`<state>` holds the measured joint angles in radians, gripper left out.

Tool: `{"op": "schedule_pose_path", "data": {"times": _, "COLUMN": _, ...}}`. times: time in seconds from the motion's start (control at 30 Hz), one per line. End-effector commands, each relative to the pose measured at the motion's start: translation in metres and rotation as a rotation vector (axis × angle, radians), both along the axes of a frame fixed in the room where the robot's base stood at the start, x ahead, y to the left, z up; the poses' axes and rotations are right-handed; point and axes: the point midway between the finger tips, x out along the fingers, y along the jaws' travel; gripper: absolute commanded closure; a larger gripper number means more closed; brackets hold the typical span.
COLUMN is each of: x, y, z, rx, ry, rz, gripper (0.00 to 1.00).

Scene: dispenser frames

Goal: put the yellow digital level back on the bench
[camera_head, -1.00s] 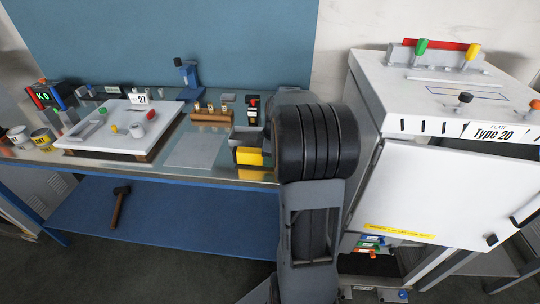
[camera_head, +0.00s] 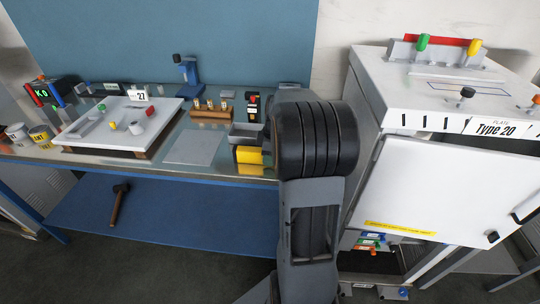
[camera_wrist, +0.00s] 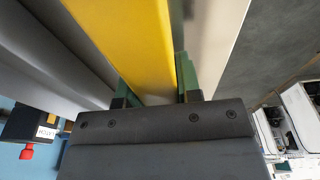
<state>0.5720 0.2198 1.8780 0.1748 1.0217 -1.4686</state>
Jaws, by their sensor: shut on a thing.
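The yellow digital level (camera_wrist: 140,40) fills the upper middle of the wrist view as a long bar running away from me. My gripper (camera_wrist: 154,92) is shut on it, with one green-faced finger on each side. In the head view a yellow block (camera_head: 249,155), which looks like part of the level, shows at the front edge of the bench (camera_head: 200,172), just left of my arm. My gripper is hidden behind my arm there. I cannot tell whether the level touches the bench top.
A grey open bin (camera_head: 245,140) stands right behind the yellow block. A flat grey plate (camera_head: 192,147) lies to its left, with a wooden block (camera_head: 210,114) behind it. A white tray (camera_head: 75,136) is further left. The white cabinet's open door (camera_head: 430,190) is close on the right.

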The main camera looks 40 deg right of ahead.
Motion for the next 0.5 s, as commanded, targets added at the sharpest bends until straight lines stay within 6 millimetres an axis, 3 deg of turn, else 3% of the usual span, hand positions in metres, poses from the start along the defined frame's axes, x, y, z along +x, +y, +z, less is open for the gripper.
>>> {"op": "schedule_pose_path", "data": {"times": 0.03, "x": 0.0002, "y": -0.0001, "z": -0.0016, "rx": -0.001, "ry": -0.001, "rz": 0.0, "gripper": 1.0}}
{"op": "schedule_pose_path", "data": {"times": 0.07, "x": 0.0002, "y": -0.0001, "z": -0.0009, "rx": -0.001, "ry": -0.001, "rz": 0.0, "gripper": 0.66}}
{"op": "schedule_pose_path", "data": {"times": 0.33, "x": 0.0001, "y": -0.0001, "z": -0.0006, "rx": -0.001, "ry": -0.001, "rz": 0.0, "gripper": 0.41}}
{"op": "schedule_pose_path", "data": {"times": 0.5, "x": 0.0, "y": -0.0001, "z": -0.0007, "rx": 0.0, "ry": 0.0, "rz": 0.0, "gripper": 0.39}}
